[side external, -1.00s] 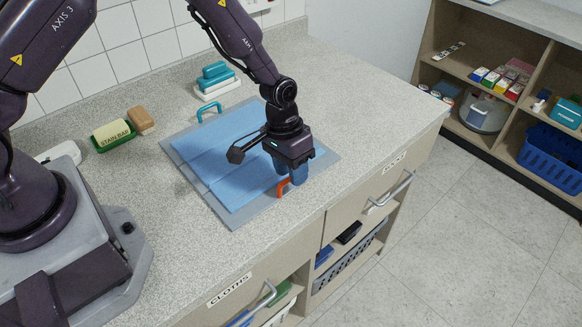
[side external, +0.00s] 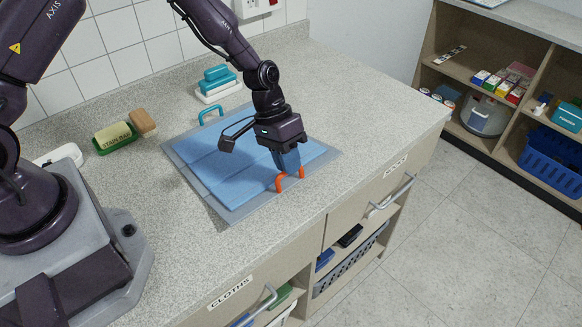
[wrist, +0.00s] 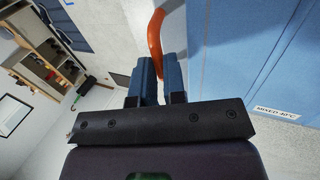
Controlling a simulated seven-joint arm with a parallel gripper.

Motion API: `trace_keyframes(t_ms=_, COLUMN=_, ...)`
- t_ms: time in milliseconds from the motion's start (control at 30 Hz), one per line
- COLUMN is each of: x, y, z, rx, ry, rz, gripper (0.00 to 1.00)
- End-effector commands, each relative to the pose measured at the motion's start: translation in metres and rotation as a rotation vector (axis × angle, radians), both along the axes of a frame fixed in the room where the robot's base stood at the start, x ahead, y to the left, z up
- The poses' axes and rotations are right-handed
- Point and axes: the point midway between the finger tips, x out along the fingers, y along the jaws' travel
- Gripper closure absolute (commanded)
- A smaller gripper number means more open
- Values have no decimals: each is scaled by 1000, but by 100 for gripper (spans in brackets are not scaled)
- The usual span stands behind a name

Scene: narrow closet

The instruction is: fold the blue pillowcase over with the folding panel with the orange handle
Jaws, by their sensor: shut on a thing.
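The blue pillowcase (side external: 210,174) lies spread on the grey folding board (side external: 233,216) on the counter. It also fills the right of the wrist view (wrist: 225,50), with a white label near its edge. The orange handle (side external: 280,184) is at the board's front edge; in the wrist view it is a curved bar (wrist: 155,38) running down between my fingers. My gripper (side external: 289,172) is shut on the orange handle, its blue fingers tilted. The fingers hide part of the handle. I cannot tell whether the panel is lifted.
A teal handle (side external: 211,113) stands at the board's back edge. Behind are teal and white stacked items (side external: 217,86), a soap in a green dish (side external: 114,137) and a brown brush (side external: 143,123). The counter right of the board is clear.

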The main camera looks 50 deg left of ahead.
Motion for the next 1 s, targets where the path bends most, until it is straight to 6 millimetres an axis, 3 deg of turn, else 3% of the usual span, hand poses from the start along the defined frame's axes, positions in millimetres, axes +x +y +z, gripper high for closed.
trace_keyframes(t_ms=467, x=1, y=43, z=31, rx=-457, ry=-4, rz=7, gripper=100)
trace_keyframes(t_ms=1000, x=1, y=100, z=39, rx=-969, ry=-6, rz=3, gripper=100)
